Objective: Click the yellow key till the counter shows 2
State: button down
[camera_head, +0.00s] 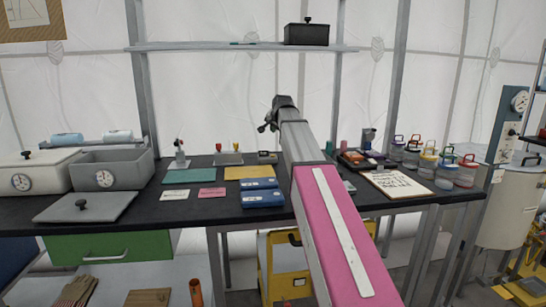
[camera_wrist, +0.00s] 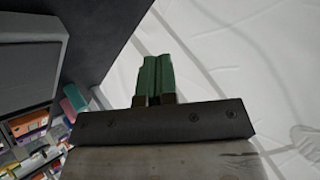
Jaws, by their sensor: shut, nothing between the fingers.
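My gripper (camera_head: 268,124) is raised above the back of the black bench, at the end of my outstretched arm. In the wrist view its two green fingers (camera_wrist: 154,78) are together with nothing between them. They point toward the white tent wall, and no key shows in front of them. I cannot make out a yellow key or a counter reading in either view. A small dark device (camera_head: 267,157) stands on the bench below my gripper, behind a yellow mat (camera_head: 248,172); it is too small to identify. My arm hides part of the bench.
Blue boxes (camera_head: 262,199) lie at the bench front. Grey bins (camera_head: 112,169) stand left. Several lidded jars (camera_head: 428,160) and a white sheet (camera_head: 396,184) are right. A shelf (camera_head: 220,46) with a black box (camera_head: 306,34) crosses above. Air around my gripper looks clear.

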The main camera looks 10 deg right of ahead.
jog(key=shift+f, duration=0.1)
jog(key=shift+f, duration=4.35)
jog(key=shift+f, duration=0.1)
jog(key=shift+f, duration=0.25)
jog(key=shift+f, duration=0.5)
jog(key=shift+r, duration=0.9)
jog(key=shift+r, duration=2.5)
